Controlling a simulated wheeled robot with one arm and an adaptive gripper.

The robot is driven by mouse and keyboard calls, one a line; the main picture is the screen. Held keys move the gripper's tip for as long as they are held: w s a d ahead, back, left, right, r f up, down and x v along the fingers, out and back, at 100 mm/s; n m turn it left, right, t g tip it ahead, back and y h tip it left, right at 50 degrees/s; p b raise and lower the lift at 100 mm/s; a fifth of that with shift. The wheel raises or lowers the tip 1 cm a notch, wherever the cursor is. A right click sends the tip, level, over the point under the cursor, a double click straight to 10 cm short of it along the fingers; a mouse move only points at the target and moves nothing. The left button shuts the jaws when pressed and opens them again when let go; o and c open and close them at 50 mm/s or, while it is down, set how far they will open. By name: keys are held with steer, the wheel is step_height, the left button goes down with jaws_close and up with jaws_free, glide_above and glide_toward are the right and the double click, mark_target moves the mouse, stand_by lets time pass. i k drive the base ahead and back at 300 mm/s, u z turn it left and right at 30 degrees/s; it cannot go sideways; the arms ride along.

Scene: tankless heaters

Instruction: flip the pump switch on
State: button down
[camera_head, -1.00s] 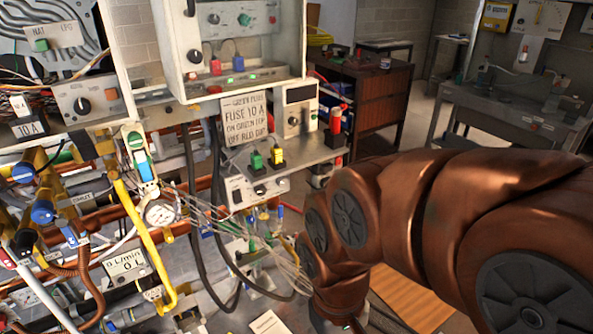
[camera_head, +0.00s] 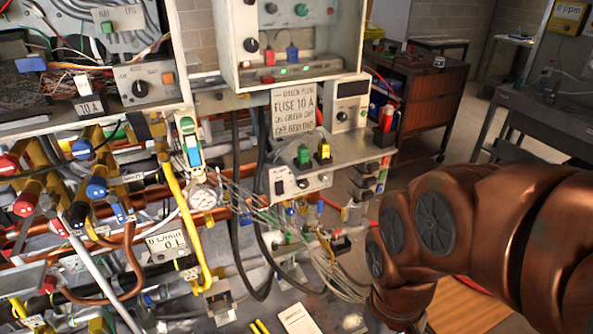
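No label that I can read marks the pump switch. A grey control box (camera_head: 147,86) at the upper left has a black rotary knob and an orange control; its lettering is too small to read. A low metal box (camera_head: 300,182) near the middle has a dark switch and a knob on its front. A white holder with green and blue parts (camera_head: 190,142) stands between them. My copper-coloured arm comes in from the right and bends down to the bottom edge. My gripper is out of view below the frame.
Pipes with red and blue valve knobs, a yellow pipe (camera_head: 187,225) and a round gauge (camera_head: 203,197) crowd the left. Black hoses (camera_head: 238,200) and loose wires hang in the middle. Some floor is clear beyond the bench.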

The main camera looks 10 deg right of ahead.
mark_target(279, 185)
steer(key=z, duration=0.05)
steer(key=k, duration=0.65)
steer(key=u, duration=0.35)
steer(key=i, duration=0.3)
steer(key=u, duration=0.85)
steer(key=i, duration=0.65)
steer(key=z, duration=0.05)
